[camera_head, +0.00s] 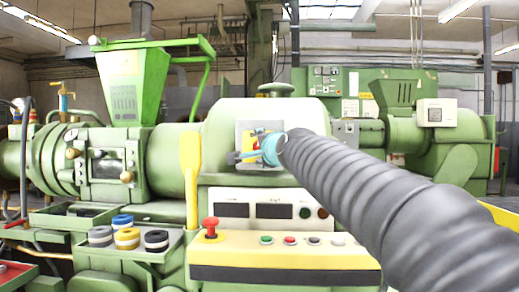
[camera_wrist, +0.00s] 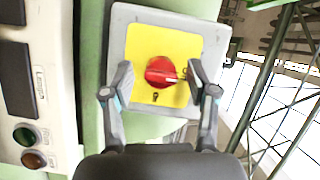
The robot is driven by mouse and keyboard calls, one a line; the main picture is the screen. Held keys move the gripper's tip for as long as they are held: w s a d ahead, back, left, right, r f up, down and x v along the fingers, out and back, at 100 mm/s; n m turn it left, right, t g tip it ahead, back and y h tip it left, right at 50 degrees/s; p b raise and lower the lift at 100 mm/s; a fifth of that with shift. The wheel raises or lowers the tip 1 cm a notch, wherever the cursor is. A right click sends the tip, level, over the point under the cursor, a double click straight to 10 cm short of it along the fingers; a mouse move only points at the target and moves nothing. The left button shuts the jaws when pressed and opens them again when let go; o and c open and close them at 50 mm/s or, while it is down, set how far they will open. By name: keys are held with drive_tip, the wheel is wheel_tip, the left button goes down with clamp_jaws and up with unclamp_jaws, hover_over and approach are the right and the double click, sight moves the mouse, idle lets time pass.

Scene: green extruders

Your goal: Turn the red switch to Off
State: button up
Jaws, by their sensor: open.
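The red switch (camera_wrist: 161,72) is a round knob with a white pointer mark, set on a yellow plate (camera_wrist: 150,42) on a grey box (camera_wrist: 122,20). In the wrist view the pointer mark faces right, and small dark marks are on the plate beside and below the knob. My gripper (camera_wrist: 159,85) is open, with one finger on each side of the knob and a visible gap to it. In the head view my gripper (camera_head: 245,150) is in front of the grey box (camera_head: 246,126); the knob is hard to make out there.
A panel with a green button (camera_wrist: 25,135) and dark displays is at left in the wrist view. In the head view a red mushroom button (camera_head: 210,224) stands on the yellow console (camera_head: 280,248), and a yellow upright lever (camera_head: 192,170) is left of my gripper.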

drive_tip(key=v, duration=1.2)
drive_tip(key=s+d+f+n+g+h, duration=0.2)
drive_tip(key=s+f, duration=0.6)
drive_tip(key=f, duration=0.5)
drive_tip(key=s+d+f+n+g+h, duration=0.2)
drive_tip(key=s+d+f+n+g, duration=0.3)
drive_tip(key=f, duration=0.9)
drive_tip(key=s+d+f+n+g+h, duration=0.2)
drive_tip(key=s+d+f+n+g, duration=0.2)
drive_tip(key=s+f, duration=0.9)
drive_tip(key=d+f, duration=0.1)
drive_tip(key=d, duration=0.2)
drive_tip(key=shift+d+f+n, duration=0.2)
drive_tip(key=shift+d+n, duration=0.1)
drive_tip(key=shift+d, duration=0.1)
